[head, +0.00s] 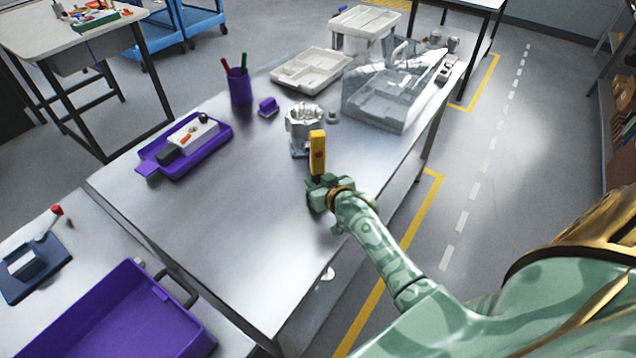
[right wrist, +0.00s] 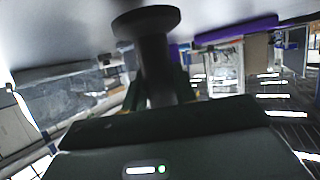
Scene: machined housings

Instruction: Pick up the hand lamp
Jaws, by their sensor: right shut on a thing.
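The hand lamp (head: 317,152) has a yellow upper body with a small red spot and stands upright over the metal table. My right gripper (head: 319,186) is shut around its lower part, which is mostly hidden in the head view. In the right wrist view a dark stem with a wide round end (right wrist: 148,45) is between the fingers of my right gripper (right wrist: 160,92). I cannot tell whether the lamp touches the tabletop. My left gripper is not in view.
A machined metal housing (head: 303,120) stands just behind the lamp. Beyond it are a clear bin (head: 385,100) and a white divided tray (head: 310,72). A purple tray (head: 217,141) with parts and a purple pen cup (head: 240,92) are left. The table's near left part is bare.

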